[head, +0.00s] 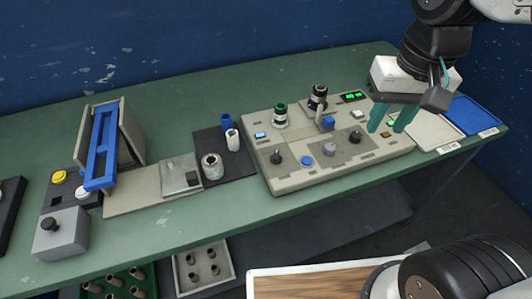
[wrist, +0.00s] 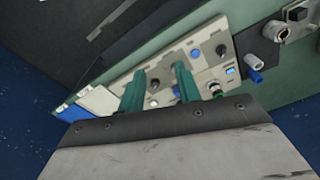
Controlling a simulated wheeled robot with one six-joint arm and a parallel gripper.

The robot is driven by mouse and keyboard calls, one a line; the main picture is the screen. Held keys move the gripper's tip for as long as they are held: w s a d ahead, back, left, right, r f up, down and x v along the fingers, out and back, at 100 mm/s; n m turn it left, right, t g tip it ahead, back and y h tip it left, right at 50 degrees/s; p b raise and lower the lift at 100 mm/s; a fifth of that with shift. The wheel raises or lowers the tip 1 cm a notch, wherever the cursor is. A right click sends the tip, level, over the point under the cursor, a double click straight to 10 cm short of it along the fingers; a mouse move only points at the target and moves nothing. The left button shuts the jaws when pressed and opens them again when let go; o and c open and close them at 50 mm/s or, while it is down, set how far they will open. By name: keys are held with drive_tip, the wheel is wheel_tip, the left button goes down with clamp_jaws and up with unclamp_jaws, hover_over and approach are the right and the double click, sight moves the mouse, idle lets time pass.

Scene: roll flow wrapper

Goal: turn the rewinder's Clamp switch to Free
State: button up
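The rewinder (head: 300,178) is a beige machine with several knobs, buttons and lit displays on its top. Black knobs show at its front left (head: 277,157) and front right (head: 355,136), with a blue round button (head: 307,161) between them. The labels are too small to read, so I cannot tell which knob is the Clamp switch or how it is set. My gripper (head: 385,130) has two teal fingers spread apart with nothing between them, above the machine's right end. In the wrist view the open fingers (wrist: 160,70) cover part of the panel, near a dark knob (wrist: 155,86).
Two spools, one green-topped (head: 280,115) and one black (head: 318,97), stand upright at the rewinder's back. A white tray (head: 432,128) and a blue tray (head: 470,114) lie to its right. A dark mat (head: 236,166) with rolls lies to its left.

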drive_tip(key=w+a+f+m, duration=0.1)
drive_tip(key=w+a+f, duration=0.5)
drive_tip(key=w+a, duration=0.25)
drive_tip(key=g, duration=0.1)
approach(276, 155)
drive_tip(key=shift+m, duration=0.5)
wheel_tip(276, 155, down, 7)
drive_tip(key=shift+a+f, duration=0.15)
drive_tip(key=shift+f, duration=0.65)
clamp_jaws()
